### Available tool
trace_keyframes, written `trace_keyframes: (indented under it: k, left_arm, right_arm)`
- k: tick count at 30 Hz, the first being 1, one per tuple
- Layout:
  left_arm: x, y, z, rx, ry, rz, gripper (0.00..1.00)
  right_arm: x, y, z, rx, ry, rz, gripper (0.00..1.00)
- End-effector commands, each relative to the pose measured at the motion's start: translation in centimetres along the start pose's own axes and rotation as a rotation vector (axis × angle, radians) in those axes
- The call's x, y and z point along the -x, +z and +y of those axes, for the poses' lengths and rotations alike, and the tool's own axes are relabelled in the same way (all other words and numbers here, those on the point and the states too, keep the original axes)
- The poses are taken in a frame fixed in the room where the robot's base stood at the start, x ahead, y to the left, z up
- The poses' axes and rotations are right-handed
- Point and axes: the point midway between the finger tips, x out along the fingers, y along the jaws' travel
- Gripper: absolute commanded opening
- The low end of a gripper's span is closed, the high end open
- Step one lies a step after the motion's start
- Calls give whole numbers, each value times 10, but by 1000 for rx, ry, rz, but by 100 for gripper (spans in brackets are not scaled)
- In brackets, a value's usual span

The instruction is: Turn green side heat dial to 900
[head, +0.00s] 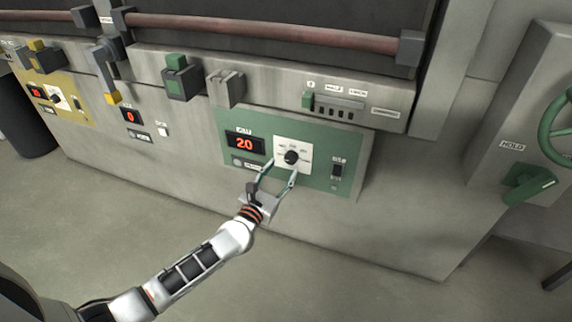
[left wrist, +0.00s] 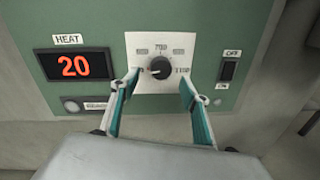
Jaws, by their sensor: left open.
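The green side heat dial is a black round knob (head: 291,157) on a white scale plate in the green panel (head: 211,126). In the left wrist view the knob (left wrist: 160,67) has its white pointer mark toward the lower left of the scale. The red heat display (left wrist: 75,65) reads 20; it also shows in the head view (head: 245,144). My left gripper (head: 279,170) is open in front of the dial. Its fingers (left wrist: 154,91) lie either side of the knob, lower in the picture, with nothing between them. My right gripper is not in view.
An on/off switch (left wrist: 228,70) sits right of the dial. A yellow panel (head: 62,98) with its own dial is at the left. A green handwheel (head: 556,122) and green lever (head: 528,183) are at the right. The floor in front is clear.

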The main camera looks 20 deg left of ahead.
Motion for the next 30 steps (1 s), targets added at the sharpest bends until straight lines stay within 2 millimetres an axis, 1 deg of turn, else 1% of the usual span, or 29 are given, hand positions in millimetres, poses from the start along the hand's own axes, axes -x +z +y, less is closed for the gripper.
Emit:
trace_keyframes:
  k: [1,4,9,14,22,23,24,27,30]
  left_arm:
    - [-8,-3,-1,0,0,2,46]
    - [-23,-3,-2,-1,-2,3,46]
    - [-42,-3,-1,-2,-2,3,46]
    - [-50,-2,-2,-3,-2,2,46]
    - [-51,-1,-1,-3,-2,1,46]
    - [-51,-1,-1,-3,-2,1,41]
    - [-51,-1,-1,-3,-2,1,30]
    - [-51,-1,-1,-3,-2,1,7]
    - [-51,-1,-1,-3,-2,1,7]
  right_arm:
    - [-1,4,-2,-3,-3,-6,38]
    - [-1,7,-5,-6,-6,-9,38]
    - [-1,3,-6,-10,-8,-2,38]
    - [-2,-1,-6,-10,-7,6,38]
    - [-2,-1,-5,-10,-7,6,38]
    - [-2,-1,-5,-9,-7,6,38]
    - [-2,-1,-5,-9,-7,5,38]
    - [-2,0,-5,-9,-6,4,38]
    - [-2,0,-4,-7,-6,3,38]
